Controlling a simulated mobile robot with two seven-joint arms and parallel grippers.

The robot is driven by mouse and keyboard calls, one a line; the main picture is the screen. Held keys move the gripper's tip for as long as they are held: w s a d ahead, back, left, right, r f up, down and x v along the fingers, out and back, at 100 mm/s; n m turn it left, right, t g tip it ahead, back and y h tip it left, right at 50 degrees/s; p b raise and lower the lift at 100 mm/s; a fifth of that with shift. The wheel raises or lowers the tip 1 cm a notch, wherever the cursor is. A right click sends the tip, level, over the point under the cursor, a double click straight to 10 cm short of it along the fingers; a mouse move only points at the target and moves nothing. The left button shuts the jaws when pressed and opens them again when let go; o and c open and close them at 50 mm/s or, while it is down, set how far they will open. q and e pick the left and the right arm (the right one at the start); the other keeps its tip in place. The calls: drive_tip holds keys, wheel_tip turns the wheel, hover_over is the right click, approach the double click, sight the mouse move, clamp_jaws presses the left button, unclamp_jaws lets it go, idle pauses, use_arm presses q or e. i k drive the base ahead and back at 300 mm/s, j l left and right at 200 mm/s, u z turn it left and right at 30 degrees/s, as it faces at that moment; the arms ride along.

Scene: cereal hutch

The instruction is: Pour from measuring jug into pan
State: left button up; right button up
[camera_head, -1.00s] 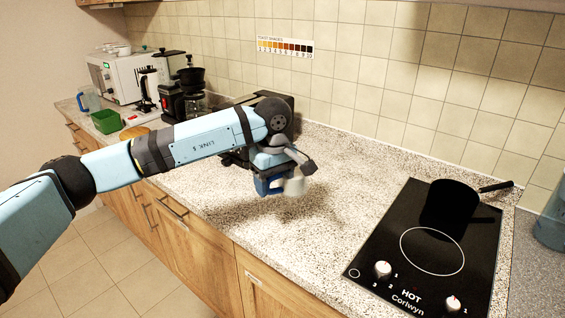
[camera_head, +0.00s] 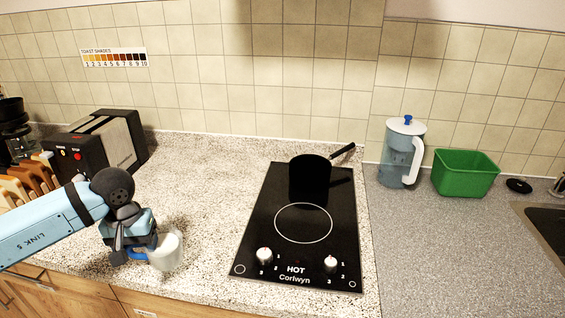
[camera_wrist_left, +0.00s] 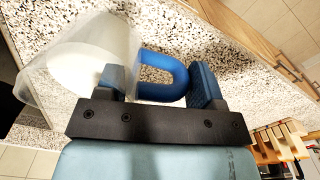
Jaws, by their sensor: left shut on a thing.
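My left gripper (camera_head: 135,246) is shut on the blue handle of the measuring jug (camera_head: 166,252), a translucent cup with something white inside. It holds the jug near the counter's front edge, left of the hob. In the left wrist view the jug (camera_wrist_left: 85,60) and its blue handle (camera_wrist_left: 165,78) show between the fingers (camera_wrist_left: 158,85). The black pan (camera_head: 309,178) stands on the rear of the black hob (camera_head: 255,225), its handle pointing right and back. Its inside looks dark. The jug is well apart from the pan. My right gripper is not in view.
A toaster (camera_head: 118,140) and a wooden rack (camera_head: 28,178) stand at left. Right of the hob are a lidded pitcher (camera_head: 400,155), a green tub (camera_head: 465,173) and a sink edge (camera_head: 545,230). Counter between jug and hob is clear.

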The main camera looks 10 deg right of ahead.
sight(308, 173)
drive_tip(key=i+z, duration=0.15)
drive_tip(key=z, duration=0.35)
drive_tip(key=i+j+z, duration=0.1)
drive_tip(key=z, duration=0.35)
drive_tip(key=i+j+z, duration=0.1)
drive_tip(key=z, duration=0.4)
drive_tip(key=j+z, duration=0.2)
drive_tip(key=z, duration=0.25)
drive_tip(key=i, duration=0.05)
